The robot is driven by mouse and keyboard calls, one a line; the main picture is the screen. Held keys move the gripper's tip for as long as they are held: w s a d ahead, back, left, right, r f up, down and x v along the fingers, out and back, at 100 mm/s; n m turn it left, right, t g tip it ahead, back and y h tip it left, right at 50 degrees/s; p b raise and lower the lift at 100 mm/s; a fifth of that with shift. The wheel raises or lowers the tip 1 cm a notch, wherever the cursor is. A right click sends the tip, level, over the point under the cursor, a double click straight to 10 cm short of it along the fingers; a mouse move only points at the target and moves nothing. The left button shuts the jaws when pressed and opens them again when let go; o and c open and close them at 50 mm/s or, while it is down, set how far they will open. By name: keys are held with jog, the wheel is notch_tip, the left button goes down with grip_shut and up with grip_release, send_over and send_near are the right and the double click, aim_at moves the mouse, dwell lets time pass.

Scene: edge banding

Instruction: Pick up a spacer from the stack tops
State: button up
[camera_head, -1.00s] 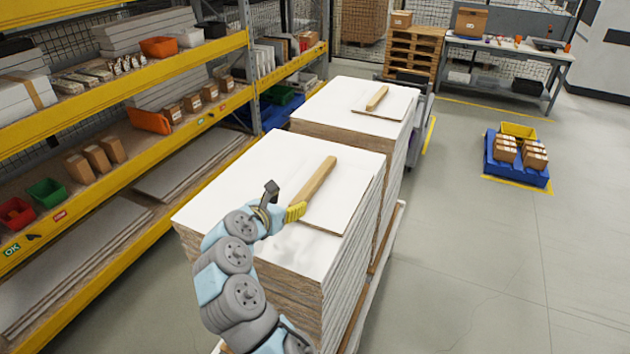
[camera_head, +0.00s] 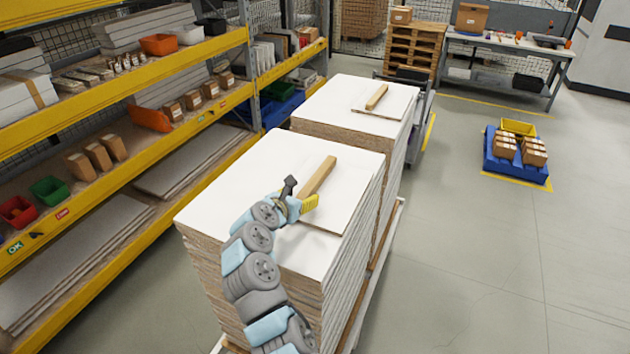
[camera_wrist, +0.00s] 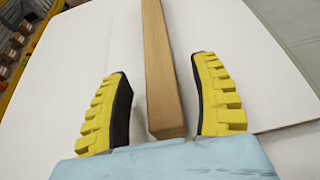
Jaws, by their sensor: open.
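A wooden spacer (camera_head: 319,175) lies on the white top of the near stack (camera_head: 237,178). It also shows in the wrist view (camera_wrist: 160,70). My gripper (camera_head: 300,202) is open at the near end of this spacer. In the wrist view the yellow fingers (camera_wrist: 164,98) stand apart, one on each side of the bar's near end, with gaps on both sides. Whether the fingertips are above the bar or level with it I cannot tell. A second spacer (camera_head: 376,97) lies on the far stack (camera_head: 333,97).
A yellow shelf rack (camera_head: 190,75) with boxes and bins runs along the left of the stacks. A blue pallet (camera_head: 515,169) with small boxes stands on the floor at the right.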

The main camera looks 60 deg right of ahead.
jog(key=shift+x, duration=0.75)
grip_shut()
notch_tip(320, 180, up, 4)
jog(key=shift+s+a+f, duration=0.1)
jog(key=shift+s+a, duration=0.05)
jog(key=s+a+r+b, duration=0.1)
jog(key=s+a+r, duration=0.7)
jog(key=a+r, duration=0.1)
jog(key=shift+s+a, duration=0.25)
jog(key=shift+a, duration=0.55)
